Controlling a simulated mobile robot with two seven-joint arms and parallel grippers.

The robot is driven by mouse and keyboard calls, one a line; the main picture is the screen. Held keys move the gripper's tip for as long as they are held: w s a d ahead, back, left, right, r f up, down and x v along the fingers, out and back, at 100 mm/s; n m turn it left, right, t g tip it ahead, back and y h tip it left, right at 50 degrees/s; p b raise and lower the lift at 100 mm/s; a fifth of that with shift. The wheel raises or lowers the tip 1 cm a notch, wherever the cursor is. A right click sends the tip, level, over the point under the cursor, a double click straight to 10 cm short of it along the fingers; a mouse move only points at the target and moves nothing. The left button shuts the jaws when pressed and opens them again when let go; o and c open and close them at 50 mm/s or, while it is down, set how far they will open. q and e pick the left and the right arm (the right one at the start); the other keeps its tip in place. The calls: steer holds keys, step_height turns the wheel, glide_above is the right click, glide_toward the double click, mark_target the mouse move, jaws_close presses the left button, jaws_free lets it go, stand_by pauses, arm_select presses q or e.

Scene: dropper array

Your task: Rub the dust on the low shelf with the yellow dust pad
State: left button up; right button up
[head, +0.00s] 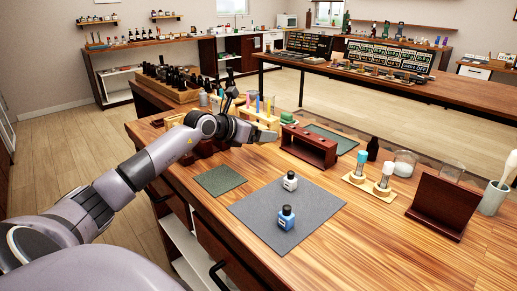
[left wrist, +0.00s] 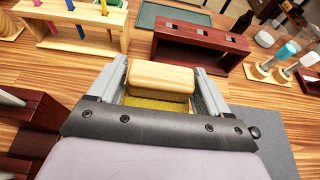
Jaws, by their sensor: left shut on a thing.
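My left gripper (head: 262,132) is shut on the dust pad, a pale wooden block with a yellow underside. The pad (left wrist: 162,77) sits between the two fingers in the left wrist view. A low red-brown wooden stand (head: 310,147), possibly the low shelf, is just right of the gripper. It also shows beyond the pad in the left wrist view (left wrist: 200,52), with small greyish squares on its top. The pad appears apart from it. I cannot make out dust for certain. My right gripper is not in view.
A test-tube rack (head: 258,113) stands close behind the gripper. A grey mat (head: 250,209) holds a white bottle (head: 290,181) and a blue bottle (head: 286,217). A dark green mat (head: 219,180) lies clear. Droppers, a beaker and a brown stand (head: 440,205) are at right.

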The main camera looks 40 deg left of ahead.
mark_target(259, 125)
arm_select(q)
step_height(259, 125, up, 13)
steer(key=shift+f, duration=0.15)
stand_by(0.4)
